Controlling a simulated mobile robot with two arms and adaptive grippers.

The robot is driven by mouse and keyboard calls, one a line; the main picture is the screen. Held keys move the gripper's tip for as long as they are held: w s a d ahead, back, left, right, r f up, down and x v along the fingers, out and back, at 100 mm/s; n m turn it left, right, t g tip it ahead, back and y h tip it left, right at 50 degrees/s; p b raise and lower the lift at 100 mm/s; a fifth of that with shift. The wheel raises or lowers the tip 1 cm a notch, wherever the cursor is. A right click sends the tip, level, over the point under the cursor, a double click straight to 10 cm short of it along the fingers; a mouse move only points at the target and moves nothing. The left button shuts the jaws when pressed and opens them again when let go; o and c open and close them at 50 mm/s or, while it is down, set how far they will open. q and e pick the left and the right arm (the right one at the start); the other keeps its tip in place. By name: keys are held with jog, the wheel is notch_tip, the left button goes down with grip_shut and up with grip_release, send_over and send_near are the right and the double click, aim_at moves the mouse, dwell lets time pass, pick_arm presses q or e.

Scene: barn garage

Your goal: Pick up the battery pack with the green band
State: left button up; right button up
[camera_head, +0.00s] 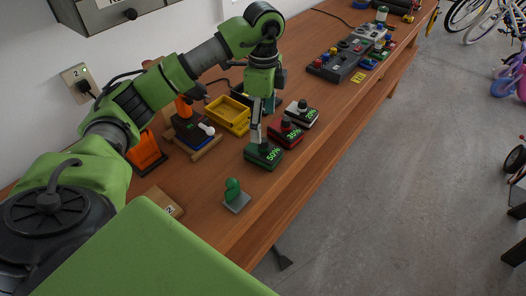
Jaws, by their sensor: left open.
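The battery pack with the green band (263,156) sits on the wooden workbench, marked "50%" in green. My left gripper (259,140) reaches down from above with its fingers at the top of this pack. It is open; whether the fingers touch the pack I cannot tell, and they partly hide its top. A pack with a red band (286,134), marked "30%", stands just behind and to the right. A third pack with a pale band (302,114) stands beyond it. My right gripper is out of view.
A yellow tray (228,115) and a dark device on a wooden base (193,132) lie left of the packs. A green figure on a grey plate (236,196) stands nearer. Control boxes (339,62) are farther along the workbench (300,160), whose right edge borders open floor.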

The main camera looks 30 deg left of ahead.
aim_at(263, 148)
pick_arm(q)
jog(key=f, duration=0.2)
jog(key=f+p, duration=0.1)
jog(key=f, duration=0.1)
jog(key=shift+s+d+f, duration=0.1)
jog(key=shift+s+f, duration=0.1)
jog(key=shift+f, duration=0.45)
notch_tip(263, 148, down, 4)
jog(key=p, duration=0.2)
jog(key=shift+f+p, duration=0.2)
jog(key=shift+p, duration=0.15)
jog(key=shift+f, duration=0.35)
jog(key=shift+c, duration=1)
jog(key=c, duration=1.3)
jog(key=shift+c, duration=0.4)
